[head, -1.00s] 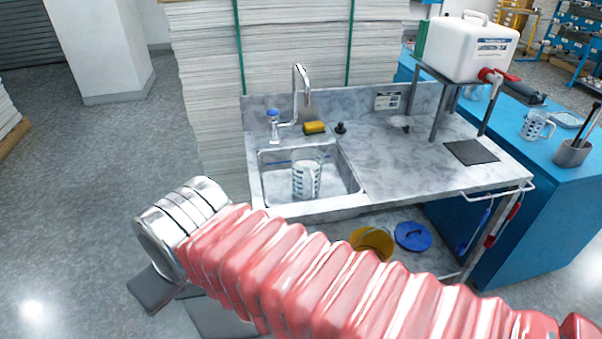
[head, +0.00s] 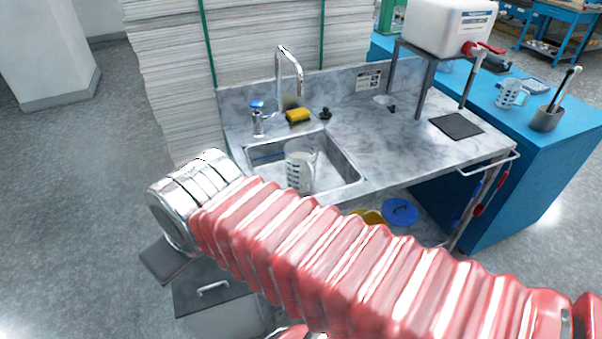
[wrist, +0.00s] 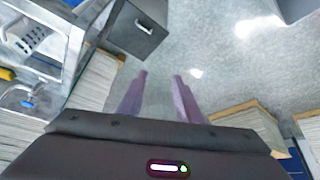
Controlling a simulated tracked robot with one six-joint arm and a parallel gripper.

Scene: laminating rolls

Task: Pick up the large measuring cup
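A clear measuring cup (head: 300,166) with dark markings and a handle stands in the steel sink (head: 345,188) and looks the larger of two. It also shows in the wrist view (wrist: 34,38) at the upper left. Another measuring cup (head: 510,93) stands on the blue bench. My gripper (wrist: 160,76) is open, with nothing between its two fingers, over the floor to the right of the sink in the wrist view. In the head view my red-sleeved arm crosses in front of the sink unit, and my gripper's fingers cannot be made out.
The tap (head: 283,85) rises behind the sink, beside a yellow sponge (head: 298,115). A white canister (head: 447,27) stands on a raised stand at right. A grey box with a handle (head: 212,290) is low in front. Tall paper stacks (head: 165,75) stand behind. Floor at left is clear.

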